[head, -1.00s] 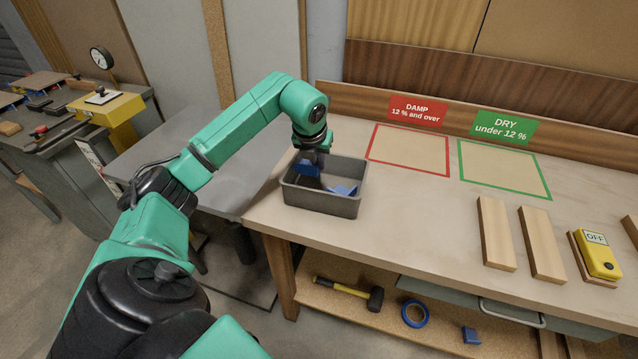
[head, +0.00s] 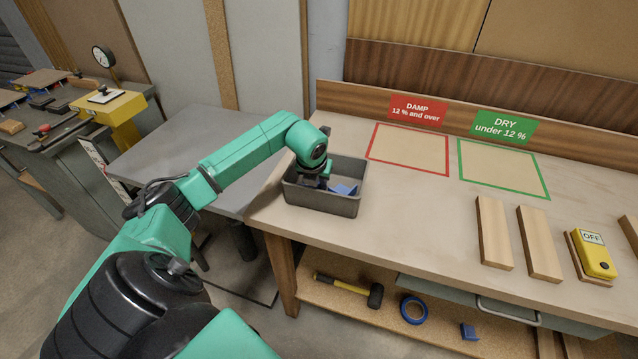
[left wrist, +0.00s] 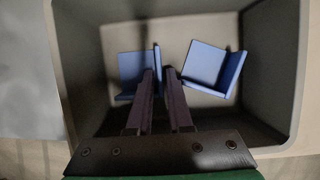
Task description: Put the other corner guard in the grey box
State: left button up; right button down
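The grey box (head: 322,202) stands at the left end of the workbench. My left gripper (head: 318,180) reaches down into it. In the left wrist view two blue corner guards lie in the box, one on the left (left wrist: 134,72) and one on the right (left wrist: 206,66). The left gripper's fingers (left wrist: 160,78) are parted by a narrow gap. The left guard's upright flange stands at that gap, close to the left finger, with a slight space toward the right finger. The right guard (head: 344,190) lies clear of the fingers. My right gripper is out of view.
A hammer (head: 350,288), blue tape (head: 414,309) and a small blue piece (head: 469,331) lie on the lower shelf.

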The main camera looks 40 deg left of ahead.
pick_arm(q)
jog(key=shift+r, duration=0.15)
jog(key=shift+r, duration=0.25)
jog(key=b+v, duration=0.2)
jog(key=v, duration=0.9)
jog(key=shift+s+d+r, duration=0.15)
jog(key=shift+s+r, duration=0.1)
jog(key=shift+s, duration=0.05)
